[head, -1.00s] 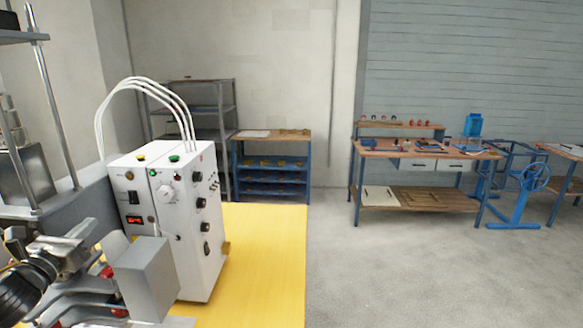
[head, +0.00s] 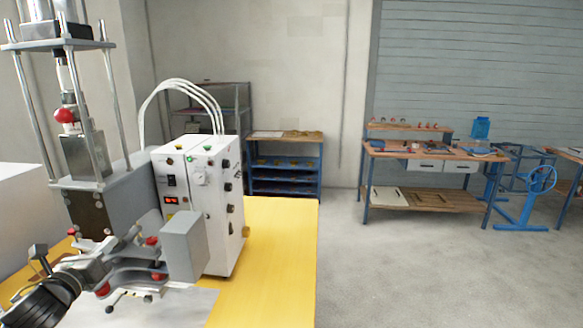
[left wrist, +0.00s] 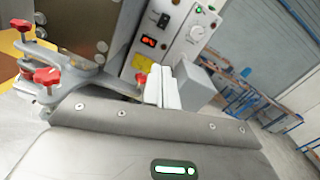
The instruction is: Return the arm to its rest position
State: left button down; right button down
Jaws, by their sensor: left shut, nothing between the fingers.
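My left gripper (head: 128,238) reaches in from the lower left of the head view, above the clamp fixture with red knobs (head: 158,277). Its fingers are together and hold nothing. In the left wrist view the pale closed fingers (left wrist: 162,86) stand upright in the middle, beside a plain grey block (left wrist: 198,88). The red knobs also show there on the left (left wrist: 47,76). Whether the fingers touch the fixture, I cannot tell. My right gripper is not in view.
A white control box (head: 205,215) stands on the yellow table (head: 275,245), right of a press with tall steel posts (head: 103,100). The table's right side is clear. A workbench (head: 430,150) and a blue shelf unit (head: 285,165) stand farther back, across open floor.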

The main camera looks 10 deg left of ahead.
pick_arm(q)
jog(key=s+d+f+n+g+y, duration=0.1)
jog(key=s+d+f+n+g, duration=0.4)
jog(key=f+n, duration=0.45)
jog(key=s+d+f+n+g, duration=0.2)
jog(key=s+d+f+n, duration=0.4)
jog(key=f, duration=0.7)
jog(key=s+d+f+n+g+h, duration=0.1)
jog(key=s+d+f+n+g, duration=0.35)
jog(key=s+d+n, duration=0.5)
jog(key=s+d+f+n+g+h, duration=0.1)
jog(key=s+d+f+n+g, duration=0.4)
jog(key=s, duration=0.7)
notch_tip(320, 180, down, 27)
jog(key=s, duration=0.2)
jog(key=s+a+f, duration=0.3)
jog(key=s+f, duration=1.1)
jog(key=s, duration=0.1)
jog(key=shift+s+f+g, duration=0.15)
jog(key=shift+f+g, duration=0.15)
jog(key=shift+g, duration=0.15)
